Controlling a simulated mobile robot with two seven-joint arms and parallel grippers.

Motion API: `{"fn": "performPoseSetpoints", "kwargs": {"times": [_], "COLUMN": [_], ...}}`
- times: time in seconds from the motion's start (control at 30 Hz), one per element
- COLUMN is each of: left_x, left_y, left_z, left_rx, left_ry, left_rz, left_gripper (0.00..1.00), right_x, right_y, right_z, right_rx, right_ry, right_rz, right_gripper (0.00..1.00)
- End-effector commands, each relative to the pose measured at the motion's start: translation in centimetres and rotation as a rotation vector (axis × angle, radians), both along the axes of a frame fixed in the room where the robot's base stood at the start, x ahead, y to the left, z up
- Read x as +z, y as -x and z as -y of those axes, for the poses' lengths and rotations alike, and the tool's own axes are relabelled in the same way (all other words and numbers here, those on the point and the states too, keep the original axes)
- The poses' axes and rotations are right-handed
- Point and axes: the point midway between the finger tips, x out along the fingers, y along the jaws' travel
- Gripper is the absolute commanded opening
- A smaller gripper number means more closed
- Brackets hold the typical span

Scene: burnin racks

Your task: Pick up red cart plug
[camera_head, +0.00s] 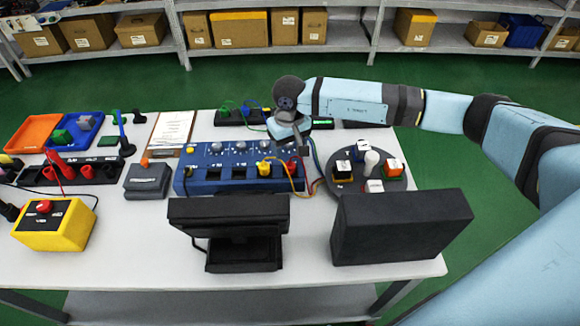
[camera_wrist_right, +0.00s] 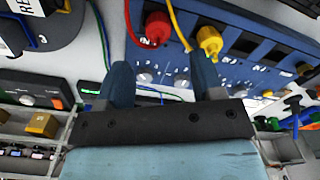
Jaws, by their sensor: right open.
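A red plug (camera_head: 292,165) sits at the right end of the blue panel (camera_head: 224,184), beside a yellow plug (camera_head: 264,168). In the right wrist view the red plug (camera_wrist_right: 157,28) has a red cable, and the yellow plug (camera_wrist_right: 209,40) is just right of it. My right gripper (camera_head: 297,142) is above the panel's right back part, close to the red plug. In the wrist view my right gripper (camera_wrist_right: 161,75) has its fingers apart with nothing between them. The red plug lies beyond the fingertips, roughly in line with the gap. My left gripper is not seen.
A round grey turntable (camera_head: 345,203) with several small blocks stands right of the panel. Two dark boxes, a left one (camera_head: 228,211) and a right one (camera_head: 400,228), stand at the front. A black socket strip (camera_head: 95,172) and a yellow box (camera_head: 55,228) are at left.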

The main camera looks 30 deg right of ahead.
Motion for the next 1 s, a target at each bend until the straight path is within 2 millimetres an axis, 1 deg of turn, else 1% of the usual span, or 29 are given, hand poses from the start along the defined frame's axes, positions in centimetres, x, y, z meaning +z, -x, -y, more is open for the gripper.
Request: {"fn": "performPoseSetpoints", "kwargs": {"times": [0.03, 0.1, 0.37, 0.5, 0.63, 0.7, 0.87, 0.9, 0.93, 0.97, 1.0], "left_x": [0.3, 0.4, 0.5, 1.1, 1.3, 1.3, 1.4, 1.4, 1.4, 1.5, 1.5], "left_y": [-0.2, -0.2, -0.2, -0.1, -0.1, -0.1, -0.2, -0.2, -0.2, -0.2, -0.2], "left_z": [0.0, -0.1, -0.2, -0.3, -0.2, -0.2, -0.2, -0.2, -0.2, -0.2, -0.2], "left_rx": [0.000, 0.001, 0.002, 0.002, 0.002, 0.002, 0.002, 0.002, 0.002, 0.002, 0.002], "left_ry": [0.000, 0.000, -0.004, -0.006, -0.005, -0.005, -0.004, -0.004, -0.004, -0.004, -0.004], "left_rz": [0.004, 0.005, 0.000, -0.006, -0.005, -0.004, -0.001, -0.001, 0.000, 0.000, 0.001], "left_gripper": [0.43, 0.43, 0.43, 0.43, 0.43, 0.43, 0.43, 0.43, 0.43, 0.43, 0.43], "right_x": [-0.7, -1.4, -3.0, -4.9, -6.8, -7.2, -7.2, -7.2, -7.2, -7.2, -7.2], "right_y": [0.0, 0.0, 0.3, 0.9, 0.8, 0.8, 0.7, 0.7, 0.7, 0.7, 0.7], "right_z": [0.0, 0.0, 0.0, 0.0, 0.1, 0.1, 0.1, 0.1, 0.1, 0.1, 0.1], "right_rx": [-0.001, -0.001, -0.002, -0.001, -0.002, -0.001, -0.001, -0.001, -0.001, -0.001, -0.001], "right_ry": [0.000, 0.000, 0.000, 0.000, 0.000, 0.000, 0.000, 0.000, 0.000, 0.000, 0.000], "right_rz": [-0.002, -0.001, -0.001, -0.003, -0.001, 0.000, 0.001, 0.001, 0.001, 0.001, 0.001], "right_gripper": [0.61, 0.61, 0.61, 0.61, 0.61, 0.61, 0.61, 0.57, 0.50, 0.43, 0.34]}}
